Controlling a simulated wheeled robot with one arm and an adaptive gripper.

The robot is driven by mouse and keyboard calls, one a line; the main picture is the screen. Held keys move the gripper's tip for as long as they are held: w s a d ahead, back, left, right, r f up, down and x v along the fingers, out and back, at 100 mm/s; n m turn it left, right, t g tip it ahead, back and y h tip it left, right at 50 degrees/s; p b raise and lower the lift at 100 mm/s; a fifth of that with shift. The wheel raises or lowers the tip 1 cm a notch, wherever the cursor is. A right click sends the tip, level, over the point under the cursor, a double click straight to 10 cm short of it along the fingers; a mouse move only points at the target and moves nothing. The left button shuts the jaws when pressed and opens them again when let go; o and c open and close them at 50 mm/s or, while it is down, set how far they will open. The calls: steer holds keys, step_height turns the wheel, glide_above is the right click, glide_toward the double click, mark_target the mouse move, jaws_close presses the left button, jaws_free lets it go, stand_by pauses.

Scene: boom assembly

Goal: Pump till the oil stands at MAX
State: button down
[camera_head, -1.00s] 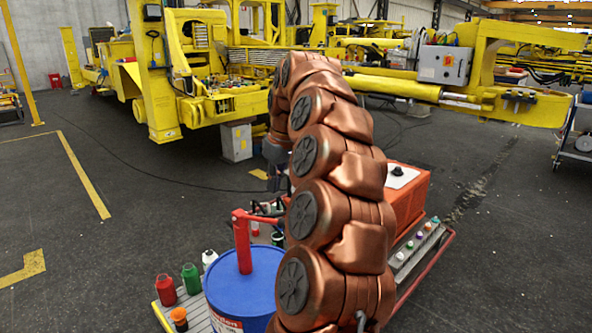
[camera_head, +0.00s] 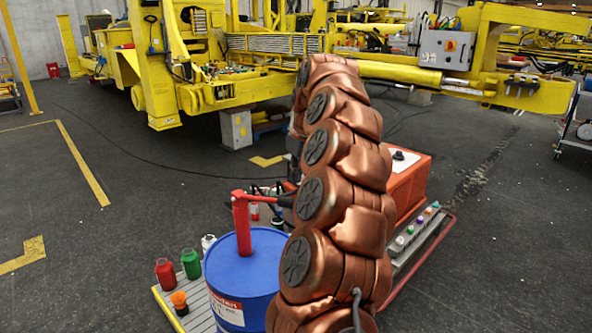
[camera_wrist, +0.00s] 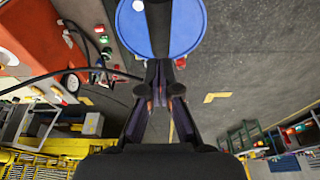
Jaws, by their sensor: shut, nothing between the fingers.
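A blue drum (camera_head: 228,270) stands on a cart with a red hand pump (camera_head: 241,222) upright on its lid. The pump's red lever points right, and its dark end meets the edge of my arm. The drum's lid also shows at the top of the wrist view (camera_wrist: 188,28). My gripper (camera_wrist: 160,68) is shut, its dark fingers pointing toward the lid. A dark bar crosses the lid there; I cannot tell whether the fingers touch the lever. In the head view my arm mostly hides the gripper. No oil level or MAX mark is readable.
A red bottle (camera_head: 166,272), a green bottle (camera_head: 191,264) and an orange-topped pot (camera_head: 180,302) stand left of the drum. An orange box (camera_head: 408,180) and a rail with coloured knobs (camera_head: 418,228) lie to the right. Yellow boom machinery (camera_head: 215,90) stands behind. The floor at left is clear.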

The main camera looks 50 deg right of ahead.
steer(key=shift+f, duration=0.15)
steer(key=shift+s+f+b+x, duration=0.3)
steer(key=shift+s+b+x, duration=0.85)
steer(key=shift+b+x, duration=2.75)
steer(key=shift+s+f+b+x, duration=0.3)
steer(key=shift+s+b+x, duration=1.25)
steer(key=shift+x, duration=4.25)
steer(key=r+p, duration=0.3)
steer(key=r, duration=0.3)
steer(key=r+p, duration=0.3)
steer(key=r, duration=0.4)
steer(key=r+p, duration=0.3)
steer(key=r, duration=0.4)
steer(key=shift+w+r+p, duration=0.15)
steer(key=shift+w+p, duration=0.2)
steer(key=shift+p, duration=0.05)
steer(key=s+f+b+x, duration=0.1)
steer(key=s+b+x, duration=0.1)
steer(key=b+x, duration=0.6)
steer(key=s+b+x, duration=0.3)
steer(key=x, duration=0.8)
step_height(320, 180, up, 19)
steer(key=p, duration=1)
steer(key=shift+w+r, duration=0.15)
steer(key=shift+r, duration=0.1)
